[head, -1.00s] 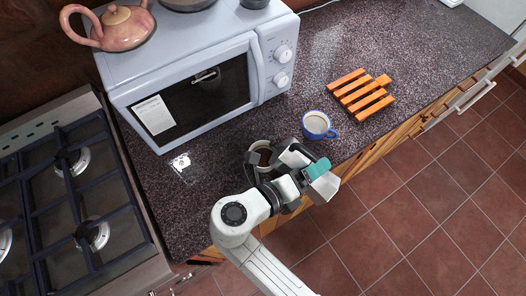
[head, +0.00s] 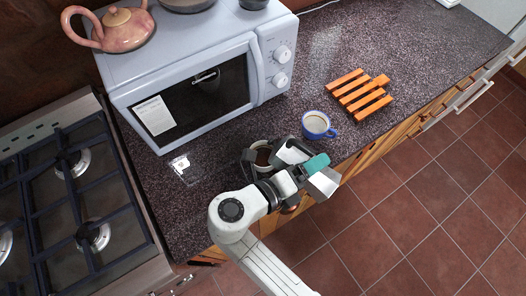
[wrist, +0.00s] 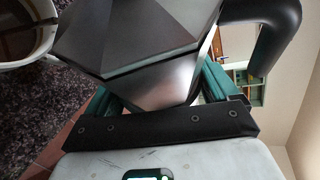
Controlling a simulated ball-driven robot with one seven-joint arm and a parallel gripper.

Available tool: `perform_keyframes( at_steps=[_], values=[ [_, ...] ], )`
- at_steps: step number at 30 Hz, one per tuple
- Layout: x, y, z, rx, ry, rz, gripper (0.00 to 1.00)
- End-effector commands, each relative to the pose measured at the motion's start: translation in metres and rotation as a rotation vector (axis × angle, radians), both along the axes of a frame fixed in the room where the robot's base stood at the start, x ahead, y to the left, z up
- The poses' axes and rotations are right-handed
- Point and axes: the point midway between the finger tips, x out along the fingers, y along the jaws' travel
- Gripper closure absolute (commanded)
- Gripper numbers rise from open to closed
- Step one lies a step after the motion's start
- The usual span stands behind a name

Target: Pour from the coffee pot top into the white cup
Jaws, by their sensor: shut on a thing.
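The coffee pot top (head: 291,152) is a dark, shiny, faceted metal vessel with a black handle. It also fills the upper middle of the wrist view (wrist: 140,55). My gripper (head: 308,168) is shut on it with teal fingers, near the front edge of the counter. The white cup (head: 252,163) stands on the counter just left of the pot top, partly hidden by it, with something brown inside. Its white rim also shows at the upper left of the wrist view (wrist: 50,38). The pot's spout and any stream are not clear.
A blue cup (head: 328,132) stands behind and right of the pot top. An orange slatted trivet (head: 362,95) lies farther right. A microwave (head: 200,75) with a pink teapot (head: 122,28) stands behind. A clear object (head: 181,166) lies left, beside the gas hob (head: 60,190).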

Motion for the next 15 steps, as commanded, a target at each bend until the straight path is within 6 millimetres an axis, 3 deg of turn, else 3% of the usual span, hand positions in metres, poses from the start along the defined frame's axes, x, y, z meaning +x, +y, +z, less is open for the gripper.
perform_keyframes(
  at_steps=[15],
  values=[
    [0.0039, -0.0018, 0.0001, -0.044, 0.027, -0.002, 0.56]
  ],
)
